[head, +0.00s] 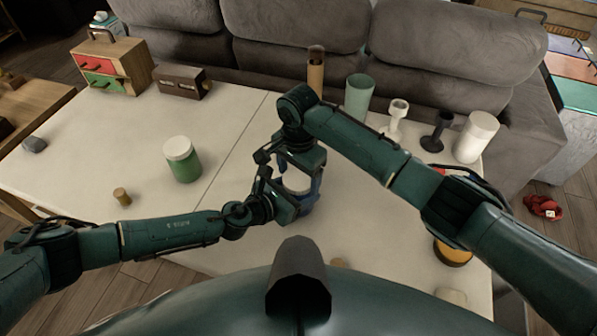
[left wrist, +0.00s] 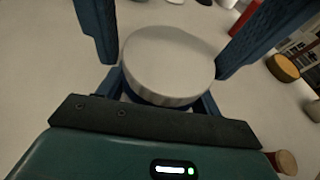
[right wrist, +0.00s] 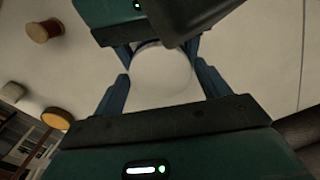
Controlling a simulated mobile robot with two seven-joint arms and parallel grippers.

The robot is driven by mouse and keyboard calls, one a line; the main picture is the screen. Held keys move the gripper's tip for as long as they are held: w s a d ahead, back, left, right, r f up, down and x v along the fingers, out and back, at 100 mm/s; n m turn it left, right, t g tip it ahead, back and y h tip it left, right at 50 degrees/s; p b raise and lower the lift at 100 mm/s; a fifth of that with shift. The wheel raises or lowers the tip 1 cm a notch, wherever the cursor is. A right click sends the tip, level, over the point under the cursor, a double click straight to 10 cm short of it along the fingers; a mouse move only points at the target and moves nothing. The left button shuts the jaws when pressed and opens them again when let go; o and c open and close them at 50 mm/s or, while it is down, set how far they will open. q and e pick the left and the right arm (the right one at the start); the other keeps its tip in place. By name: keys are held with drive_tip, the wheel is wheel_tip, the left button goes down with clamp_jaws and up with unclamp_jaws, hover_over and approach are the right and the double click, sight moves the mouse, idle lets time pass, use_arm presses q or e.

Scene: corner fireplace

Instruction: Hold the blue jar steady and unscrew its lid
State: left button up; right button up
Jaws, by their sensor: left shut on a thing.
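The blue jar (head: 312,198) stands on the pale table in front of me, largely hidden by my grippers. Its round white lid (left wrist: 170,62) is on it and shows clearly in the left wrist view; the lid also shows in the right wrist view (right wrist: 161,78). My left gripper (head: 298,205) comes in low from the left and is shut on the jar's body below the lid. My right gripper (head: 300,172) points down from above. Its fingers are open on either side of the lid, with a visible gap in the left wrist view.
A teal cup (head: 358,98), a white candlestick (head: 397,118), a dark goblet (head: 437,132) and a white cylinder (head: 476,138) stand at the back right.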

drive_tip(key=c, duration=0.7)
drive_tip(key=n, duration=0.6)
drive_tip(key=shift+n, duration=0.3)
drive_tip(key=o, duration=1.1)
drive_tip(key=shift+r, duration=0.1)
